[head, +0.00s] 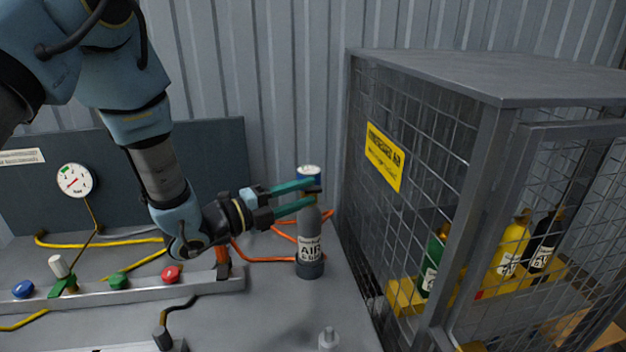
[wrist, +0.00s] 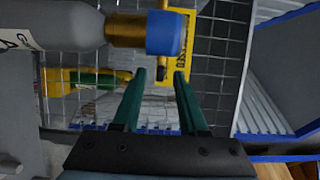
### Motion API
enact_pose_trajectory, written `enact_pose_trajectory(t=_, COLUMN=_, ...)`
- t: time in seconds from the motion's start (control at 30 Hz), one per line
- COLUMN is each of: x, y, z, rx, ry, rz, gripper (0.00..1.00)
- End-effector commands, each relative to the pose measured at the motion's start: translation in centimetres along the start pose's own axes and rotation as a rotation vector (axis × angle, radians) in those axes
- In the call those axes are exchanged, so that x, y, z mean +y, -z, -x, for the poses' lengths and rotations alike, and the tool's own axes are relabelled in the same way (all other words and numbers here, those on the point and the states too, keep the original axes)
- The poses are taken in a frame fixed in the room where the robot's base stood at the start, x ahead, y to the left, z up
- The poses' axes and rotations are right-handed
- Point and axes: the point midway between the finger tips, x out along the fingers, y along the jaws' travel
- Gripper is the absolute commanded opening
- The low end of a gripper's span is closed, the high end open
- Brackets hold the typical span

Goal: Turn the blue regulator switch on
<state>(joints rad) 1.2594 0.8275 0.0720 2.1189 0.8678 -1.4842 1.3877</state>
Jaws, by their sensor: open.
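A grey cylinder (head: 309,243) marked AIR stands upright on the bench with a blue regulator (head: 309,175) on top. In the wrist view the cylinder (wrist: 75,28) lies sideways, its brass neck (wrist: 125,30) ending in the blue regulator (wrist: 166,33). My gripper (head: 314,193) is open at the cylinder's top, its green fingers crossing the neck area. In the wrist view my gripper (wrist: 160,72) has its fingertips below the blue part.
A mesh cage (head: 420,165) with several bottles stands close on the right. A rail at front left carries a blue knob (head: 22,289), a green knob (head: 119,281) and a red knob (head: 171,274). Orange hoses (head: 265,259) run behind the cylinder.

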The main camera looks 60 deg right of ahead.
Motion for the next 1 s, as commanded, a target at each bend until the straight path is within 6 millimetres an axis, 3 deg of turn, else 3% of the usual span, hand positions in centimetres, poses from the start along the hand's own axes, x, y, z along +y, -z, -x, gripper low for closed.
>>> enact_pose_trajectory(t=0.2, x=-0.1, y=0.0, z=-2.3, rx=0.001, ry=-0.001, rz=0.0, gripper=0.42)
enact_pose_trajectory(t=0.57, x=0.1, y=-0.1, z=-2.8, rx=-0.001, ry=-0.001, rz=0.001, gripper=0.42)
enact_pose_trajectory(t=0.93, x=0.0, y=-0.1, z=-2.8, rx=-0.001, ry=-0.001, rz=0.001, gripper=0.01)
enact_pose_trajectory(t=1.0, x=0.0, y=-0.1, z=-2.8, rx=-0.001, ry=-0.001, rz=0.001, gripper=0.0)
